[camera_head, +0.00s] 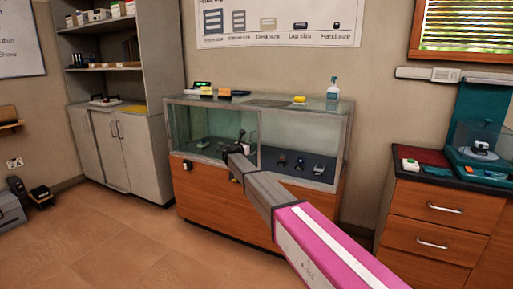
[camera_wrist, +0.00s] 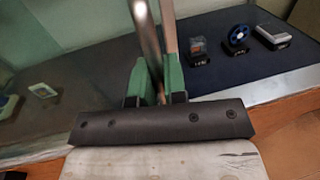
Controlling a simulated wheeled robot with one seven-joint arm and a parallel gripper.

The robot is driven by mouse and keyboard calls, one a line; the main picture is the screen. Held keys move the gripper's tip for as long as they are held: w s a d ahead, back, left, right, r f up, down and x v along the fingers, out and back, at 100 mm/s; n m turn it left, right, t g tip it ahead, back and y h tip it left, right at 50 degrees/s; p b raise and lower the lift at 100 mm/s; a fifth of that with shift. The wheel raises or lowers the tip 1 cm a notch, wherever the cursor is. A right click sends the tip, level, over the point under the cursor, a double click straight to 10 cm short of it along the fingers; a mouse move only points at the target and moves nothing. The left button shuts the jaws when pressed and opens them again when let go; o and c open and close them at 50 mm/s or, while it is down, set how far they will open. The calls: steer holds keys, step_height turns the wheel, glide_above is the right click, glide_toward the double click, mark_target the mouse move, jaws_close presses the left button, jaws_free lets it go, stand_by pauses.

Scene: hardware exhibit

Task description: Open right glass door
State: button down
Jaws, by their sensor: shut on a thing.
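The glass display case (camera_head: 340,135) stands on a wood-fronted cabinet in the middle of the head view. My gripper (camera_head: 238,153) reaches its front near the centre upright, left of the right half. In the wrist view my gripper (camera_wrist: 158,82) has green fingers closed around a slim vertical metal edge, which looks like the edge of the right glass door (camera_wrist: 147,35). The right half shows its exhibits clearly, with no pane evident in front. The left half looks greenish and hazy behind glass.
Small exhibits, including a blue ring-shaped one (camera_wrist: 237,37), stand inside the case at right. A spray bottle (camera_head: 333,88) and a yellow item (camera_head: 299,99) sit on top. A drawer cabinet (camera_head: 437,215) stands at right. Open floor (camera_head: 120,235) lies at left.

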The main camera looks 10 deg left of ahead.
steer(key=shift+a, duration=0.15)
steer(key=c, duration=1.2)
jaws_free()
steer(key=v, duration=1)
steer(key=shift+s+a, duration=0.15)
steer(key=shift+s, duration=0.2)
